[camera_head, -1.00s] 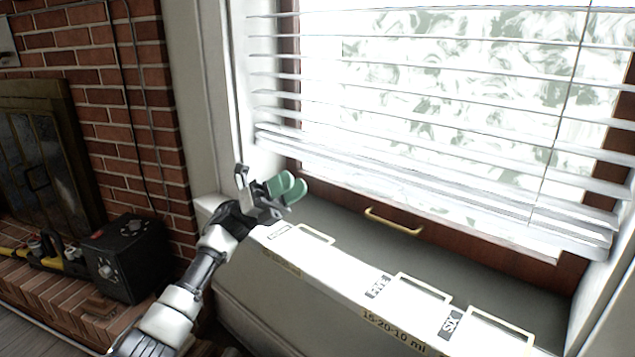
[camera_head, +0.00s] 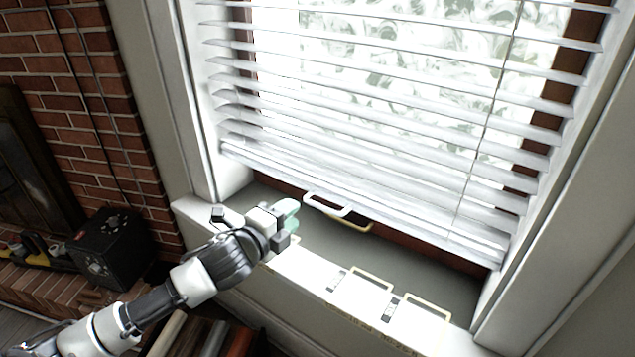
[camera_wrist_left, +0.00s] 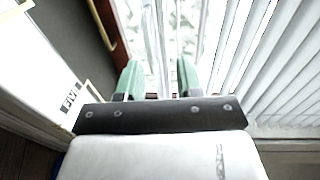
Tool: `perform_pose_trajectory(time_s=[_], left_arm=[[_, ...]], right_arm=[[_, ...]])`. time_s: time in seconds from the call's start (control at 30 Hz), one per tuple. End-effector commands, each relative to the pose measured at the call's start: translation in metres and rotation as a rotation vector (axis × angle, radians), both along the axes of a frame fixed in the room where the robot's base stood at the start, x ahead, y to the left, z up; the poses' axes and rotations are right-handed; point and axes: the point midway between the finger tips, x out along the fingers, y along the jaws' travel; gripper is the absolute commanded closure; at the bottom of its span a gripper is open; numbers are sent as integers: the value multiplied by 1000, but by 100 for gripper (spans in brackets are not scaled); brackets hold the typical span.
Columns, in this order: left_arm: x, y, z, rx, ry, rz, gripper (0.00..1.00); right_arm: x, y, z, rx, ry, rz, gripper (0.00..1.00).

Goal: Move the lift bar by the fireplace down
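A white slatted blind hangs over the window. Its bottom bar (camera_head: 410,229), the part that looks most like the lift bar, runs across above the sill. A white loop handle (camera_head: 327,204) shows right of the fingers, in front of the bar. My right gripper is not in view.
A gold handle (camera_head: 350,224) sits on the brown window frame below the blind. A black box (camera_head: 110,247) stands by the brick fireplace at left.

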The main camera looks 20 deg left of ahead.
Motion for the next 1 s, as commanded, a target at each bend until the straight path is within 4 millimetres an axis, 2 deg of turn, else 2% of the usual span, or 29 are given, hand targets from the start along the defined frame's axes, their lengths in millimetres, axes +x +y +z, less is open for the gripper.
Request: perform_pose_trajectory(time_s=[0.03, 0.1, 0.2, 0.37, 0.8, 1.0], left_arm=[[-7, -3, 5, 4, 40, 10, 64], [-14, -6, 2, 10, 80, 24, 64], [-19, -7, -2, 15, 112, 37, 64], [-10, -9, -6, 13, 117, 41, 64], [63, -20, -21, 13, 115, 40, 64], [81, -23, -26, 15, 117, 39, 64]], right_arm=[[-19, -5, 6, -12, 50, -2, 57], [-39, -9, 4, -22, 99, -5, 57], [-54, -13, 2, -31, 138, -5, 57], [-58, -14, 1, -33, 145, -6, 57], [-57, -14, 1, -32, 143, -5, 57], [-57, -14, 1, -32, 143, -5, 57]])
